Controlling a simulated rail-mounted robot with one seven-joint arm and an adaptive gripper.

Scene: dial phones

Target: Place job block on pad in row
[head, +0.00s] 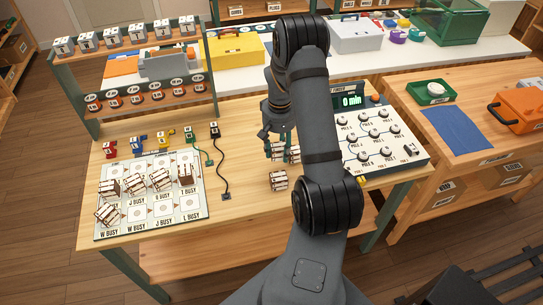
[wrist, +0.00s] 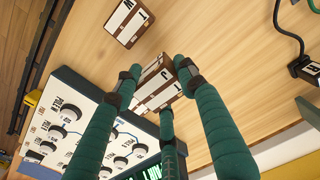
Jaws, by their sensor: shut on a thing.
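My gripper (wrist: 160,90) has teal fingers, shut on a brown-and-white job block (wrist: 160,92). In the head view my gripper (head: 277,137) is over the table right of the board, with the held block (head: 276,153) at its fingertips. Another job block (head: 293,155) shows close beside it. A further block (head: 279,181) lies apart, nearer the front; it also shows in the wrist view (wrist: 129,22). The white pad board (head: 190,208) lies at left, with printed pads marked BUSY.
The white dial panel (head: 376,137) stands right of my gripper, partly behind my arm. A shelf rack (head: 140,70) stands behind the board. The table front between board and lone block is clear.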

